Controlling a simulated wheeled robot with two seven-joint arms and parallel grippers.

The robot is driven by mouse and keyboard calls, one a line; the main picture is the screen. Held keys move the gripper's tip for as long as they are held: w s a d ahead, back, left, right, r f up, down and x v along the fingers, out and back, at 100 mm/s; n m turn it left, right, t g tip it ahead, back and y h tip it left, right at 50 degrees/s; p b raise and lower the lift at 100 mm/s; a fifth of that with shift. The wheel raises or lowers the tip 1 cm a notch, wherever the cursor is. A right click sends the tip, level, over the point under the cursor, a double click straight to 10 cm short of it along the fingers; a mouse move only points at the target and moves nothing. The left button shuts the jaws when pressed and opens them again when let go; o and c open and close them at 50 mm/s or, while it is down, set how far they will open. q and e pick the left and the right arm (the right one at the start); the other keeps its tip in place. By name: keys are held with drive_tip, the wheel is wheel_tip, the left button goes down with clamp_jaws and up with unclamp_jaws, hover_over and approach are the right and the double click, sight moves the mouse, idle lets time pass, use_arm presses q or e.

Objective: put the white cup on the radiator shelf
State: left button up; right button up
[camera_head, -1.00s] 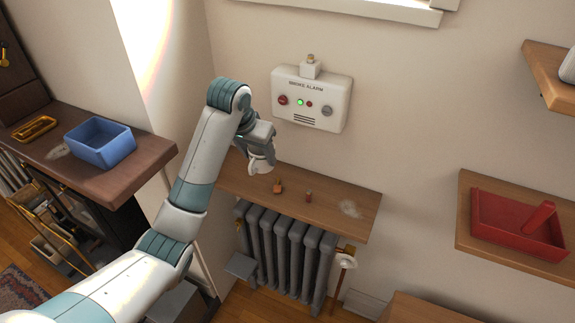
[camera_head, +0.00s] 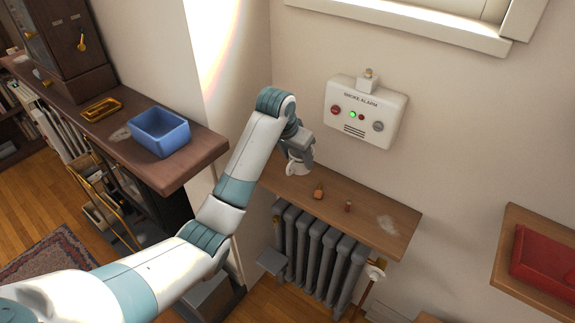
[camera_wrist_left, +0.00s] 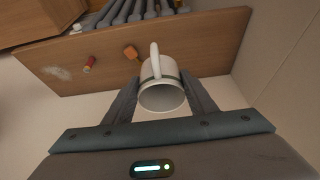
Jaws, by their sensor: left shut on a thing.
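The white cup (camera_wrist_left: 162,88) is between the two fingers of my left gripper (camera_wrist_left: 163,98) in the left wrist view, with its handle pointing to the top of the picture. In the head view the cup (camera_head: 297,166) shows only in part below my left gripper (camera_head: 301,160). My left gripper is shut on the cup, over the left end of the wooden radiator shelf (camera_head: 368,216). Whether the cup touches the shelf cannot be told. The shelf also shows in the left wrist view (camera_wrist_left: 205,50). My right gripper is not in view.
The smoke alarm (camera_head: 366,110) is on the wall above. The radiator (camera_head: 312,245) is below. A blue bin (camera_head: 160,132) sits on the left cabinet.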

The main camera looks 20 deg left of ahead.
use_arm(q)
drive_tip(key=w+a+f+p, duration=0.2)
drive_tip(key=w+a+f, duration=0.2)
drive_tip(key=a+f, duration=0.1)
drive_tip(key=shift+w+a, duration=0.35)
drive_tip(key=shift+a, duration=0.55)
drive_tip(key=shift+p, duration=0.3)
wheel_tip(320, 180, down, 3)
drive_tip(key=shift+f+p, duration=0.1)
drive_tip(key=shift+p, duration=0.9)
drive_tip(key=shift+f, duration=0.35)
drive_tip(key=shift+f, duration=0.15)
drive_tip(key=o, duration=1.2)
